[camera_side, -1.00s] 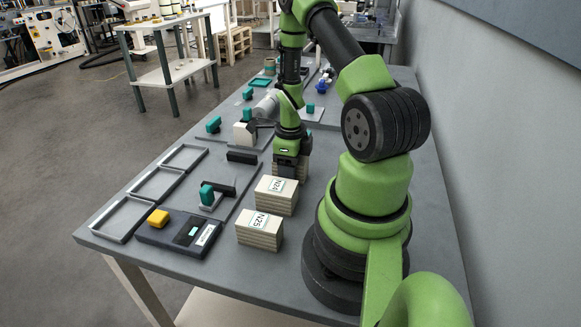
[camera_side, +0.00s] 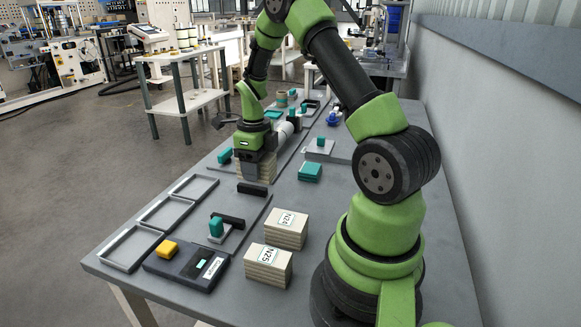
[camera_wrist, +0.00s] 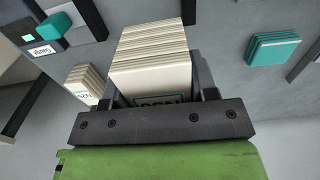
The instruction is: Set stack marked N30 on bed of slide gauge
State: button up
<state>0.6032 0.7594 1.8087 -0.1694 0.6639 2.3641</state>
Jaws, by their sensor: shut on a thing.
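My gripper (camera_side: 256,157) is shut on a beige layered stack (camera_side: 257,172), upright at the far end of a long grey plate. In the wrist view the held stack (camera_wrist: 152,60) sits between the fingers (camera_wrist: 153,97); its label is mostly hidden, so its mark is unreadable. The grey plate (camera_side: 240,207), seemingly the slide gauge bed, carries a black bar (camera_side: 253,189), and a teal-knobbed slide (camera_side: 217,227) with another black bar. I cannot tell whether the stack touches the plate.
Stacks marked N24 (camera_side: 287,230) and N25 (camera_side: 268,266) stand to the right. A teal stack (camera_side: 310,172) lies farther back. A dark display unit (camera_side: 188,264) with a yellow block and empty grey trays (camera_side: 166,213) line the left edge.

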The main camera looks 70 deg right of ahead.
aim_at(237, 168)
jog(key=w+a, duration=0.2)
jog(key=w, duration=0.1)
jog(key=shift+w+f, duration=0.15)
jog(key=shift+w+a+f, duration=0.2)
jog(key=shift+f, duration=2.3)
jog(key=shift+f, duration=1.5)
jog(key=o, duration=1.3)
jog(key=shift+o, duration=0.2)
jog(key=shift+d+r, duration=0.15)
jog(key=shift+r, duration=3.9)
